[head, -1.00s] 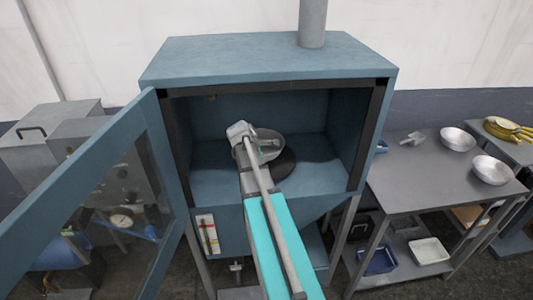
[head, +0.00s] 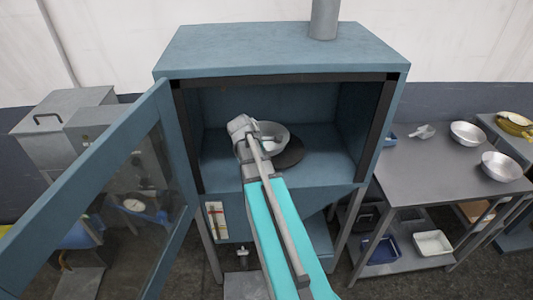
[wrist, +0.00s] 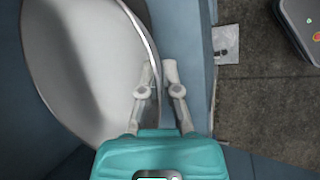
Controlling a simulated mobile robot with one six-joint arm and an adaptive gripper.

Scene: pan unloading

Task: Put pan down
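A round grey metal pan (head: 272,131) is inside the open blue-grey cabinet, and its curved wall (wrist: 85,60) fills the left of the wrist view. My gripper (wrist: 158,72) is shut on the pan's rim, one finger on each side of it. A dark round disc (head: 290,152) on the cabinet floor shows at the front right of the pan, and the pan hides part of it. I cannot tell whether the pan's base touches the disc. My wrist hides the pan's near left side in the head view.
The cabinet's glass door (head: 130,165) stands open at the left. A grey table (head: 410,180) at the right holds two metal bowls (head: 467,133) and a small scoop (head: 422,131). Blue and white trays (head: 433,243) lie on its lower shelf. The cabinet floor is bare right of the disc.

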